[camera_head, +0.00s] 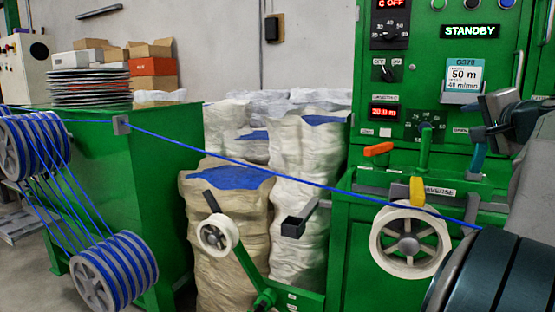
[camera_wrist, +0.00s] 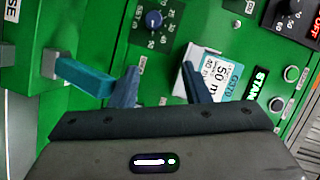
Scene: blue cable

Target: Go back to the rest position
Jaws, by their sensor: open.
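My gripper (camera_head: 486,120) is at the right of the head view, in front of the green machine's control panel. In the wrist view its two dark fingers (camera_wrist: 163,86) are apart with nothing held between them. A teal lever (camera_head: 478,158) stands just below the gripper. In the wrist view the teal lever (camera_wrist: 85,75) reaches toward the left finger; I cannot tell whether they touch. The white and blue label reading 50 m (camera_wrist: 222,75) shows behind the right finger. The blue cable (camera_head: 260,168) runs taut from the left spools across to the lower right.
An orange lever (camera_head: 378,149), a green lever (camera_head: 424,148) and a yellow lever (camera_head: 417,190) sit left of my gripper. A white pulley (camera_head: 409,262) is below. The panel display (camera_head: 470,31) reads STANDBY. White sacks (camera_head: 300,200) stand between the machine and the green cabinet (camera_head: 150,190).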

